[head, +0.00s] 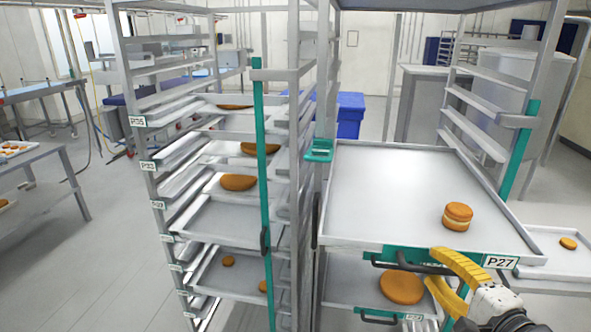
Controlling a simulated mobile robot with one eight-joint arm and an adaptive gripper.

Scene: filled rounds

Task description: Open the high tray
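The high tray (375,190) is a wide grey metal tray in the right rack, labelled P27, with a green front plate and a dark handle (408,264). A filled round (458,216) sits on its right side. My gripper (431,268) has yellow fingers and comes in from the lower right. Its fingers are spread apart, one above the other, at the right end of the handle. I cannot tell whether they touch it. I cannot tell how far the tray is pulled out.
A lower tray (345,293) with a large round (402,287) and its own handle is just below. A left rack (140,90) holds several trays, with a green upright bar (262,180) in front. A side tray (540,262) lies at right.

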